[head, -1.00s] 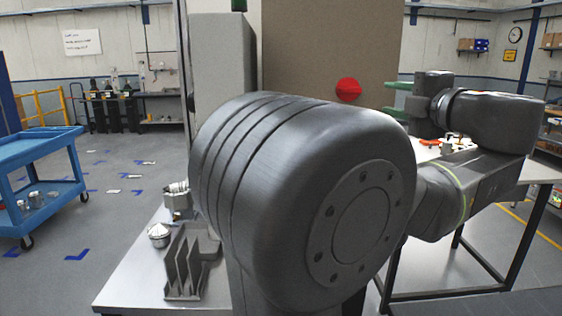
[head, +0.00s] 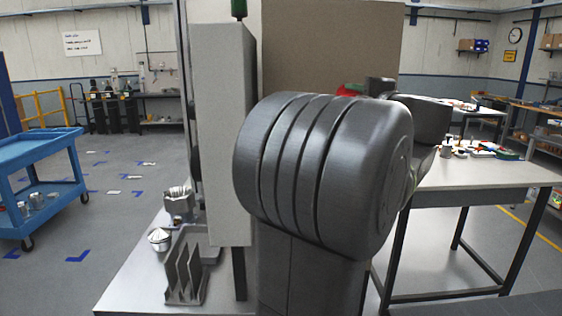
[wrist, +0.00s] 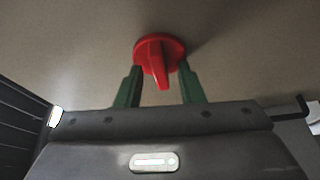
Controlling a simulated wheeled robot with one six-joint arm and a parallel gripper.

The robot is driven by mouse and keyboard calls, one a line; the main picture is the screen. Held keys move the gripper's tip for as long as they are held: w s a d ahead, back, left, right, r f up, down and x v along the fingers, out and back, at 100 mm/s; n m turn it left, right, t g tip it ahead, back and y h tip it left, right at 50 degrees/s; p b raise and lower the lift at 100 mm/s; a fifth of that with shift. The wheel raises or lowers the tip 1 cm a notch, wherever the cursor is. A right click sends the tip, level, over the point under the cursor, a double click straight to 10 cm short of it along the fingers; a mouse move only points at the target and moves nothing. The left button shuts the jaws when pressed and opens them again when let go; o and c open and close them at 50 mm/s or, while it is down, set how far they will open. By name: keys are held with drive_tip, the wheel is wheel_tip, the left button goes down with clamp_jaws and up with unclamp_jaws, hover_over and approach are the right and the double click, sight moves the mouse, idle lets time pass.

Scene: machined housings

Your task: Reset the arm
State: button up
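A red knob (wrist: 158,55) with a raised grip bar is on the brown panel (head: 332,45). In the wrist view my gripper (wrist: 160,68) has its two green fingers apart. They point toward the knob, one on each side of its grip bar, with gaps visible. I cannot tell how far the fingertips are from the panel.
A grey cabinet (head: 222,130) stands left of my arm. A metal table (head: 140,280) holds a grey slotted rack (head: 186,272) and small metal parts (head: 159,238). A table with small items (head: 470,175) is at right. A blue cart (head: 40,150) stands at far left.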

drive_tip(key=m+t+b, duration=0.1)
drive_tip(key=m, duration=0.2)
drive_tip(key=m+t, duration=0.1)
drive_tip(key=m, duration=0.2)
drive_tip(key=shift+s+f+m+t+b, duration=0.1)
drive_tip(key=shift+s+m+t+b, duration=0.05)
drive_tip(key=shift+m+t+b, duration=0.2)
